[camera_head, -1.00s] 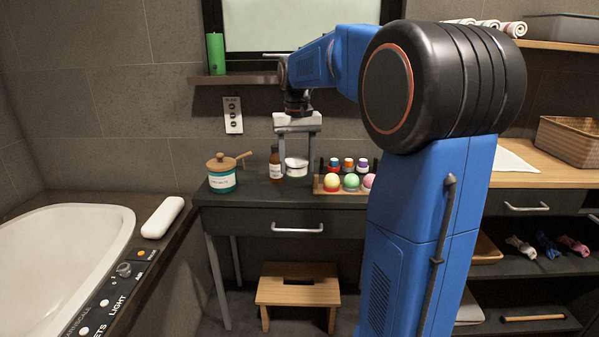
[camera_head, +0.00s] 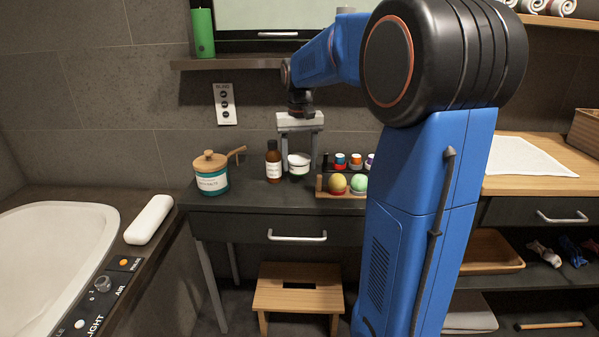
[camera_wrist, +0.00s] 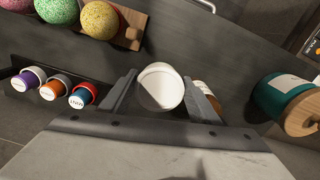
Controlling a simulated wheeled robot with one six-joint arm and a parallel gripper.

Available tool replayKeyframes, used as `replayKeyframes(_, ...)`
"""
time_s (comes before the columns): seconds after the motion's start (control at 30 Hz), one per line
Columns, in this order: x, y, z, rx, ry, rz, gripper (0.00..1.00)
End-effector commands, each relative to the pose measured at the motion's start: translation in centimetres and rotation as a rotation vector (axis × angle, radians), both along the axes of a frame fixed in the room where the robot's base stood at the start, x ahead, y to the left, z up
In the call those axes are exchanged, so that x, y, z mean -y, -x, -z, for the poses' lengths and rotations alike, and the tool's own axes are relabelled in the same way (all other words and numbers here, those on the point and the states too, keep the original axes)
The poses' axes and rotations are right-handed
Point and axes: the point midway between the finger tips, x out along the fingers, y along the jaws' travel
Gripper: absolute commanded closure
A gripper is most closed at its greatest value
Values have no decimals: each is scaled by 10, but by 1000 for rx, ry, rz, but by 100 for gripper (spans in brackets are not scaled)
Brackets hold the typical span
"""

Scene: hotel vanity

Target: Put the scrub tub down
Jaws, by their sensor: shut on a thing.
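The scrub tub (camera_head: 299,166) is a small white-lidded tub over the dark vanity top (camera_head: 262,201). My gripper (camera_head: 299,155) points down and is shut on it, with one finger on each side. The wrist view shows the round white lid (camera_wrist: 161,88) between the two fingers (camera_wrist: 160,97). The tub's base is at about the level of the vanity top; I cannot tell whether it touches.
A brown bottle (camera_head: 273,162) stands close on the left. A teal pot with a wooden lid (camera_head: 211,175) is farther left. On the right are a wooden tray (camera_head: 322,187) with colored balls (camera_head: 338,185) and small capped pots (camera_head: 340,161). The front of the top is clear.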

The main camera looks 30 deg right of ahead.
Motion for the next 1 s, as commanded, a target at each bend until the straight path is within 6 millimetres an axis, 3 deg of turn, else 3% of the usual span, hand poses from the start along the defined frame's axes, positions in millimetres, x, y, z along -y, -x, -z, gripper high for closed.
replayKeyframes(0.4, 0, 0, 39, -2, -1, 0, 69)
replayKeyframes(0.77, 0, 0, 42, 0, 0, 0, 69)
replayKeyframes(0.8, 0, 0, 42, 0, 0, 0, 37)
replayKeyframes(1.0, 0, 0, 42, 0, 0, 0, 36)
